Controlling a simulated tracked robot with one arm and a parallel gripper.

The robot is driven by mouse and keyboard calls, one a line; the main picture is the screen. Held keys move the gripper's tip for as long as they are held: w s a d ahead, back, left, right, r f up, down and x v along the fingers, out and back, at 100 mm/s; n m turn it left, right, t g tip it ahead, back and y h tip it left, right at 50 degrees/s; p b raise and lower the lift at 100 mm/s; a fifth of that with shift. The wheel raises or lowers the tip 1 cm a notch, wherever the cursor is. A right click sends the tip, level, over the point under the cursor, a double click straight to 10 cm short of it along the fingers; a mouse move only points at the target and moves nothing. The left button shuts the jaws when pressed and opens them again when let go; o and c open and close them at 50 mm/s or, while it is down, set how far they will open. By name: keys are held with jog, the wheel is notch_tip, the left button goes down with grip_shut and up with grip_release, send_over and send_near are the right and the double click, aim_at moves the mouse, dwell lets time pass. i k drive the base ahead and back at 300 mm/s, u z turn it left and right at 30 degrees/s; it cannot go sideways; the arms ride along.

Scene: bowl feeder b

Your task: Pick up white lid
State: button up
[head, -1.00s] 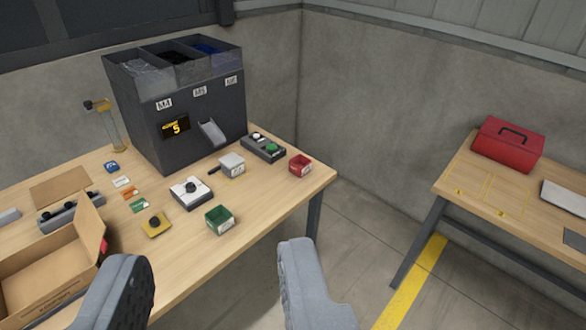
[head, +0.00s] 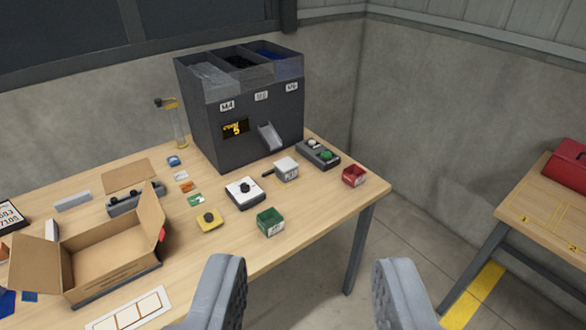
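A white square lid-like piece with a dark round knob (head: 245,193) sits on the wooden table (head: 320,225), in front of the dark feeder. Whether it lies on the table or covers something is hard to tell. My gripper (head: 310,265) is open and empty, its two grey fingers wide apart at the bottom of the view. It is nearer to me than the white piece, which lies up and left of the gap between the fingers.
The feeder (head: 235,140) stands behind. An open carton (head: 110,262) is at left.

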aim_at(287, 164)
jog(key=z, duration=0.1)
jog(key=i, duration=1.3)
jog(key=u, duration=0.4)
jog(key=i, duration=0.85)
jog(key=u, duration=0.35)
